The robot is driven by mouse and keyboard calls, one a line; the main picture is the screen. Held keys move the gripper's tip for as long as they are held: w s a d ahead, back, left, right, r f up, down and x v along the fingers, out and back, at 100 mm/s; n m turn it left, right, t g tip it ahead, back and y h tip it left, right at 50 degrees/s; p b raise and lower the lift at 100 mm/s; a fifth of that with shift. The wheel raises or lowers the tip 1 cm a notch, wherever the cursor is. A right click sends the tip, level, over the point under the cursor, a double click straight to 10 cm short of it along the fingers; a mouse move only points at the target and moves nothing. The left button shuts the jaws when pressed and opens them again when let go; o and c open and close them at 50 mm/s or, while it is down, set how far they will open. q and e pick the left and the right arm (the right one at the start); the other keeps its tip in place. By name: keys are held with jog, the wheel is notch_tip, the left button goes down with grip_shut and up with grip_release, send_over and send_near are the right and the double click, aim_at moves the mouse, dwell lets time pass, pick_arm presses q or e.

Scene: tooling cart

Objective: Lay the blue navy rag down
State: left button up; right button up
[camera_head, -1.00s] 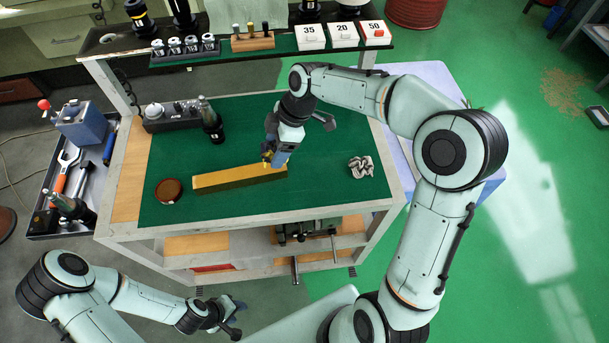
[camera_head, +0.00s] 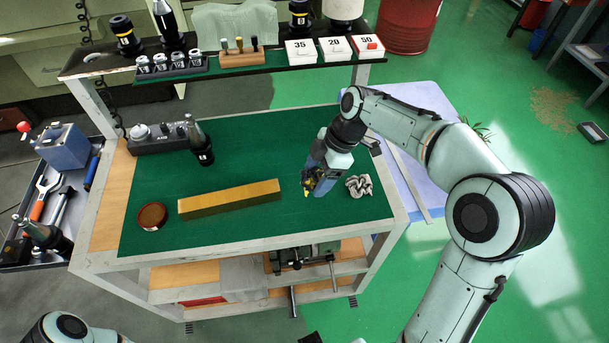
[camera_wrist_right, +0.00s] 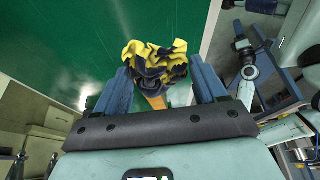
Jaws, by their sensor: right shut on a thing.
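My right gripper (camera_head: 312,186) is shut on a crumpled rag with yellow and dark navy patches. The rag shows clearly between the two blue fingers in the right wrist view (camera_wrist_right: 155,62); only a small yellow and dark piece shows in the head view (camera_head: 307,187). The gripper is over the right part of the green work mat (camera_head: 245,140), between the long yellow bar and a grey-white cloth. I cannot tell whether the rag touches the mat. My left gripper is out of view.
The yellow bar (camera_head: 230,199) lies left of the gripper, and the grey-white crumpled cloth (camera_head: 359,186) lies close on its right.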

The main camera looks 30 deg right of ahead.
aim_at(310, 202)
jog(key=shift+f+b, duration=0.75)
jog(key=shift+f, duration=0.55)
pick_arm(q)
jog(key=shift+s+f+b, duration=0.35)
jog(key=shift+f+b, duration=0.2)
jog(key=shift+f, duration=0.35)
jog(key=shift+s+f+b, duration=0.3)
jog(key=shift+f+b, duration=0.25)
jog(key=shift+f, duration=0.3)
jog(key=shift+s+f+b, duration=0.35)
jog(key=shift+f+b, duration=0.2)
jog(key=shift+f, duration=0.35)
pick_arm(e)
jog(key=shift+f, duration=2.4)
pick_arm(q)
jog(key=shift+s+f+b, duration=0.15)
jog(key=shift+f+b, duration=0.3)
pick_arm(e)
jog(key=shift+f, duration=0.6)
jog(key=o, duration=1)
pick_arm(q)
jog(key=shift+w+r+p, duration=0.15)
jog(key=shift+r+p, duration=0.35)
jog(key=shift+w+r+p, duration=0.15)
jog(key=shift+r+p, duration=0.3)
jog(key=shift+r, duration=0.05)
pick_arm(e)
jog(key=v, duration=1.3)
jog(key=shift+d+r, duration=0.15)
